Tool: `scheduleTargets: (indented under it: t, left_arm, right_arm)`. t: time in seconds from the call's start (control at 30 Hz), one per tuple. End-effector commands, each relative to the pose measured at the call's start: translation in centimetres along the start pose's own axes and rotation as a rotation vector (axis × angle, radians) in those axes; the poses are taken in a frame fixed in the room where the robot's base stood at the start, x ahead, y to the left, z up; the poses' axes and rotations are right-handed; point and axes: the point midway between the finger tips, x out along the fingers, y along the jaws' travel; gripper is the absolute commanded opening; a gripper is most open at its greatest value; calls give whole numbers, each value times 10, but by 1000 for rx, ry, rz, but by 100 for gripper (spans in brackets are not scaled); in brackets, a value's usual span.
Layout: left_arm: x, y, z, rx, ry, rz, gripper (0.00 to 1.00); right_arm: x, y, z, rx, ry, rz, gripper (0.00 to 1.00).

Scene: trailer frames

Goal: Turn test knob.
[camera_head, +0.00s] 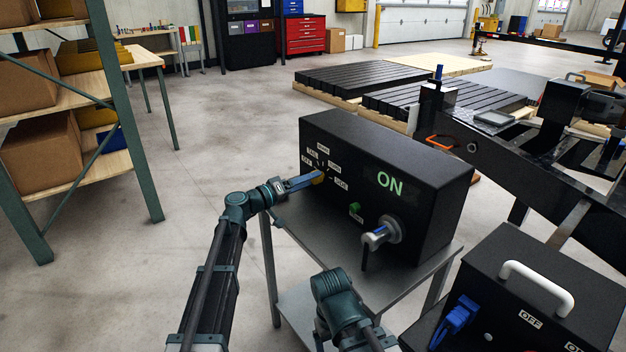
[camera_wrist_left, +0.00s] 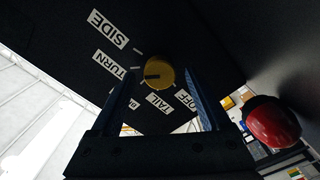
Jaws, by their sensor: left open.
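The test knob (camera_head: 319,177) is a round yellow dial on the front of a black test box (camera_head: 440,215). Printed labels surround it, and a lit green "ON" shows to its right. My left gripper (camera_head: 308,180) is at the knob, coming from the left. In the left wrist view the knob (camera_wrist_left: 159,72) shows between the tips of my two open blue fingers (camera_wrist_left: 163,82), with a gap on each side. Labels reading SIDE, TURN, TAIL and OFF show there; another is partly hidden. A dark mark on the knob points left. My right gripper is not in view.
The box stands on a grey metal table (camera_head: 350,265). A grey connector (camera_head: 381,236) and a green button (camera_head: 354,208) are right of the knob. Another black box (camera_head: 545,295) with a white handle is at lower right. A shelf (camera_head: 70,170) stands left; the floor between is clear.

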Motion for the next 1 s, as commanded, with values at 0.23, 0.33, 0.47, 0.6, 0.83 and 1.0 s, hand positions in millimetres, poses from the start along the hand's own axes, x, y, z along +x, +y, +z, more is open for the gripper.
scheduleTargets:
  t: [0.23,0.33,0.47,0.6,0.83,1.0]
  left_arm:
    - [-59,1,1,0,3,-3,80]
    - [-78,1,1,0,2,-2,80]
    - [-97,0,1,0,1,-2,80]
    - [-109,0,1,1,0,-1,80]
    - [-115,0,0,1,0,-1,80]
    - [-115,0,0,1,0,-1,80]
  right_arm:
    - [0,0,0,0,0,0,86]
    - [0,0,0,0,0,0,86]
    - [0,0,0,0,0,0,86]
    - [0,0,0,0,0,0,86]
    - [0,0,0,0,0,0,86]
    - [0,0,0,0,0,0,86]
